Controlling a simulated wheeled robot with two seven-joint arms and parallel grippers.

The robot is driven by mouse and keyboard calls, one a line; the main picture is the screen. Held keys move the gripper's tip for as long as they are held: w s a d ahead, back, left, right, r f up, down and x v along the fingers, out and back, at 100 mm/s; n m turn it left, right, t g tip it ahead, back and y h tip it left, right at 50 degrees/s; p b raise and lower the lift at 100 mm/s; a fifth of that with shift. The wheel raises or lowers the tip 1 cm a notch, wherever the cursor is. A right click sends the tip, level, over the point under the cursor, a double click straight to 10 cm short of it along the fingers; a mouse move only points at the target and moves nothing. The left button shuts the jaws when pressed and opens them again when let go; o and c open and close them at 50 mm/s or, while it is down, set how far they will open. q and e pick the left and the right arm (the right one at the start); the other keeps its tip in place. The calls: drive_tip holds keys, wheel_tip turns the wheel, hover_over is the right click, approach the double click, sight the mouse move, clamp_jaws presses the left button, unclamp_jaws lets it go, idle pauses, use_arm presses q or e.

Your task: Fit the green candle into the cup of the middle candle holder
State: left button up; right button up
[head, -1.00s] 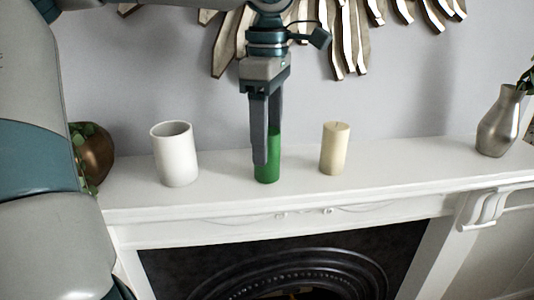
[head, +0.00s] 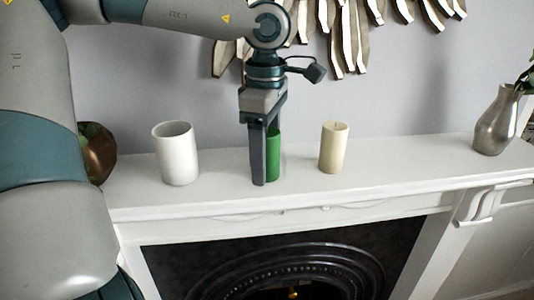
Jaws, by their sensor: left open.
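The green candle (head: 273,158) stands upright on the white mantel shelf, in the middle of the head view. My left gripper (head: 262,180) points down at it and is open. Its fingers overlap the candle's left side in the picture, with the tips down near the candle's base and the shelf. The near finger hides part of the candle, so I cannot tell whether the fingers touch it. I cannot make out a candle holder with a cup in this view. My right gripper is not in view.
A white cup-like vessel (head: 177,155) stands left of the green candle, and a cream candle (head: 333,148) stands right of it. A brown pot (head: 98,155) is at the far left, a silver vase (head: 495,125) at the far right. The shelf (head: 410,160) is clear between cream candle and vase.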

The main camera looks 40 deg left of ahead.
sight(267, 131)
use_arm(q)
drive_tip(key=c, duration=1.2)
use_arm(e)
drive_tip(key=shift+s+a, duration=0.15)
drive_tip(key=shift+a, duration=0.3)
use_arm(q)
drive_tip(key=shift+r, duration=0.1)
drive_tip(key=shift+c, duration=0.2)
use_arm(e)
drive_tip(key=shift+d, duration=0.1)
use_arm(q)
drive_tip(key=shift+w+r, duration=0.1)
drive_tip(key=shift+r, duration=0.5)
wheel_tip(267, 131, up, 4)
drive_tip(key=shift+f+b, duration=0.1)
drive_tip(key=shift+b, duration=0.7)
wheel_tip(267, 131, up, 4)
drive_tip(key=shift+f+b, duration=0.15)
drive_tip(key=shift+b, duration=0.15)
drive_tip(key=shift+r, duration=0.55)
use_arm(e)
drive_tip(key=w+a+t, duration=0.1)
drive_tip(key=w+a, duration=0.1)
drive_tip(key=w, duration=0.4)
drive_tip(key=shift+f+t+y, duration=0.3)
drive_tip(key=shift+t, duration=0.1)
